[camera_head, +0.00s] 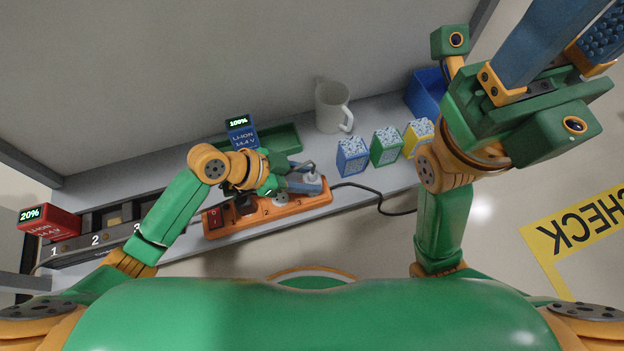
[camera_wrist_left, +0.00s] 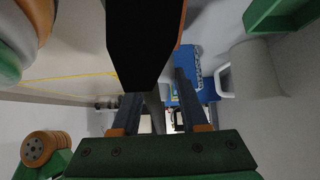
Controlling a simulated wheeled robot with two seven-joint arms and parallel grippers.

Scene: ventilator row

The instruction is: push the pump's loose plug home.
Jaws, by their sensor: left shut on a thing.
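The orange power strip (camera_head: 228,226) lies along the shelf's front edge in the head view, with a red switch and numbered sockets. A pale grey plug (camera_head: 313,179) is at its right end, near the 3 mark. I cannot tell how deep it sits. My left gripper (camera_head: 308,177) reaches in from the left, shut on this plug. A dark plug (camera_head: 245,204) is at the strip's left part. In the left wrist view, a large black shape hides most of what is between the fingers (camera_wrist_left: 162,105). My right gripper (camera_head: 577,43) is raised at the right, open and empty.
A black cable (camera_head: 375,191) runs right from the strip's end. A white mug (camera_head: 332,108), several patterned boxes (camera_head: 386,147) and a blue bin (camera_head: 427,92) stand behind and right. A green tray (camera_head: 283,139) and battery (camera_head: 241,132) are behind my left gripper. A red battery (camera_head: 50,222) is far left.

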